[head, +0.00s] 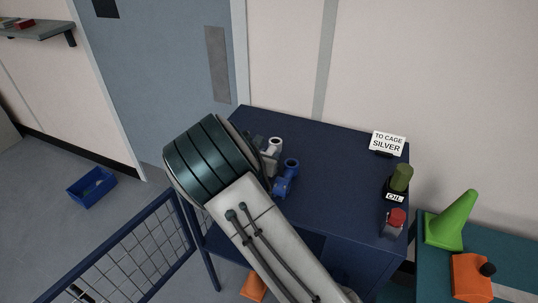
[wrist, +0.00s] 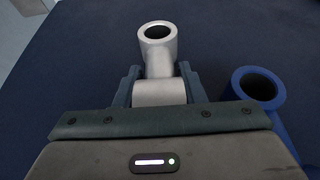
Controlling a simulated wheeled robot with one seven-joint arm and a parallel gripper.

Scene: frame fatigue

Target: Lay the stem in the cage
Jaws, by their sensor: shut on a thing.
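A silver stem (wrist: 160,60) stands out between my gripper's fingers in the wrist view, its round open end pointing away from my gripper. My gripper (wrist: 158,90) is shut on the stem's lower, wider part. In the head view the silver stem (head: 273,148) shows at the left part of the navy table top, mostly hidden by my arm. A blue stem (head: 287,178) stands close beside it, also in the wrist view (wrist: 258,85), to the right of my gripper. A navy wire-mesh cage (head: 140,252) shows at lower left, partly cut off.
A sign (head: 388,143) reads "TO CAGE SILVER" on the navy table (head: 335,165). An oil bottle (head: 399,183) and a red-capped container (head: 395,222) stand at its right. A green cone (head: 452,222) is farther right. A blue bin (head: 91,187) is on the floor.

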